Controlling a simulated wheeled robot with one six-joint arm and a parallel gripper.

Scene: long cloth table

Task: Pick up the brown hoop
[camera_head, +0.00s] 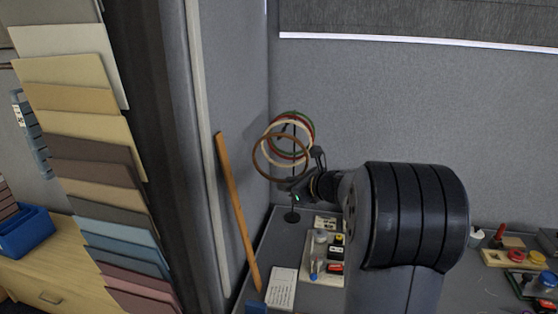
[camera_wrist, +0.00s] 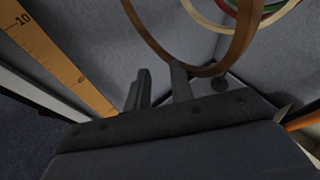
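The brown hoop (camera_head: 254,158) hangs in front of several other hoops on a dark upright stand (camera_head: 292,217) near the wall corner. My gripper (camera_head: 288,187) is at the lower edge of the brown hoop. In the wrist view the brown hoop (camera_wrist: 243,32) curves down close to the fingertips of my gripper (camera_wrist: 160,76). The fingers are apart with a clear gap, and the right fingertip overlaps the hoop's lower left part. I cannot tell whether they touch. Nothing shows held between the fingers.
Green, red and cream hoops (camera_head: 312,132) are close behind the brown one. A wooden ruler (camera_head: 238,212) leans at the left, near a partition. A tray (camera_head: 311,258) with small items and a white card (camera_head: 282,286) lie on the table below. Grey wall panels stand behind.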

